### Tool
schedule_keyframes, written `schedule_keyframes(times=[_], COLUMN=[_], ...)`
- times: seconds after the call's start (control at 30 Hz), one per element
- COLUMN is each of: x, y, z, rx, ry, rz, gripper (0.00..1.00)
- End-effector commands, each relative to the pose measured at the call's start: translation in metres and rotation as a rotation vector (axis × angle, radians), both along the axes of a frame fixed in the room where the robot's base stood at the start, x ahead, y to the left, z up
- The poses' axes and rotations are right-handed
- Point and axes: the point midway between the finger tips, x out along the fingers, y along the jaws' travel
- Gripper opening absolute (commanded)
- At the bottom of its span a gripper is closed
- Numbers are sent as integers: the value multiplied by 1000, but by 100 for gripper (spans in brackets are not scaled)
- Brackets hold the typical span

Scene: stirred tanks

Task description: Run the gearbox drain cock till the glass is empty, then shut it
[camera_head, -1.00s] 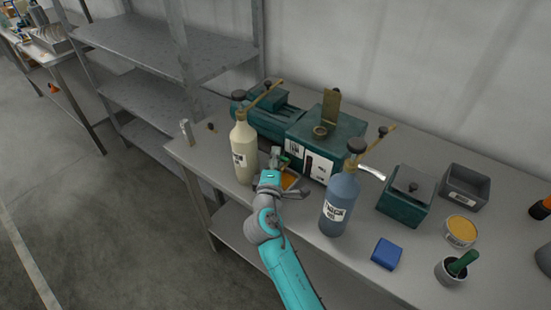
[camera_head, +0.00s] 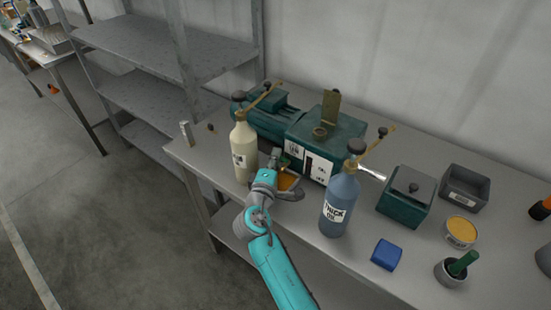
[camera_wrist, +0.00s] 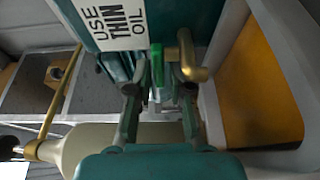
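The teal gearbox (camera_head: 333,130) stands on the bench, with a "USE THIN OIL" label (camera_wrist: 116,20) in the wrist view. Its drain cock has a brass spout (camera_wrist: 187,58) and a green lever (camera_wrist: 156,64). My gripper (camera_wrist: 158,85) is open at the cock, one finger on each side of the green lever, with gaps showing. In the head view my gripper (camera_head: 284,173) is beside the gearbox's front. A tray (camera_head: 296,185) holding orange-brown oil (camera_wrist: 262,95) lies below the cock. The level in the sight glass cannot be made out.
A cream bottle (camera_head: 244,152) stands left of my gripper, and a blue "THICK OIL" bottle (camera_head: 338,205) stands close on the right. A blue block (camera_head: 386,254), a teal lidded box (camera_head: 405,197), a grey bin (camera_head: 464,187) and a yellow-topped tin (camera_head: 460,231) lie further right.

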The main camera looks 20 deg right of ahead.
Motion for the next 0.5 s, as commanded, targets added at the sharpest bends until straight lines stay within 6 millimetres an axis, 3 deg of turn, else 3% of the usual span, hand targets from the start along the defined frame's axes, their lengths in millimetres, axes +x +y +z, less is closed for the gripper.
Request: schedule_keyframes(times=[0.33,0.5], x=[-1,-13], y=[1,10], z=[0,-1], rx=[0,0], ry=[0,0], rz=[1,4], gripper=[35,35])
